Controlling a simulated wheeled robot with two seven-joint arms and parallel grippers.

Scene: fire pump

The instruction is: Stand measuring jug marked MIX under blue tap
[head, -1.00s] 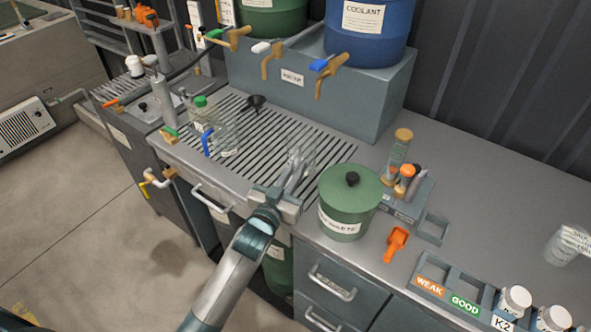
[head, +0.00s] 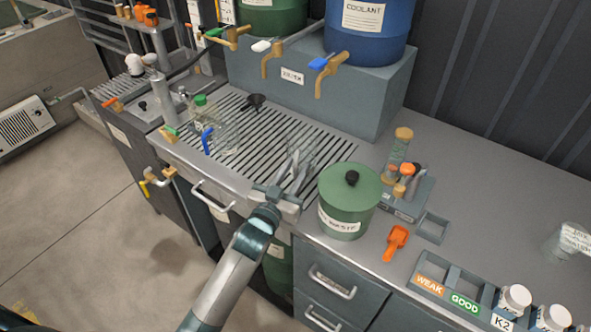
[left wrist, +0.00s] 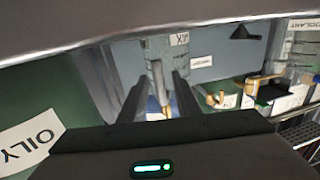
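A clear measuring jug (head: 313,150) stands, faint and see-through, on the slatted drain grate, partly hidden by my left gripper. In the left wrist view, a MIX label (left wrist: 179,39) shows mirrored through the jug, straight ahead. My left gripper (head: 296,165) is at the jug's near side. In the left wrist view its two dark fingers (left wrist: 158,88) stand apart on either side of the jug's handle, with gaps visible. The blue tap (head: 325,64) juts from the blue COOLANT drum, behind and above the jug. My right gripper is out of view.
A green lidded tub (head: 347,205) stands close right of my left gripper. A green-capped clear container (head: 203,112) and a black funnel (head: 253,101) are on the grate (head: 290,125). An orange scoop (head: 396,242) and another clear labelled vessel (head: 568,243) lie farther right.

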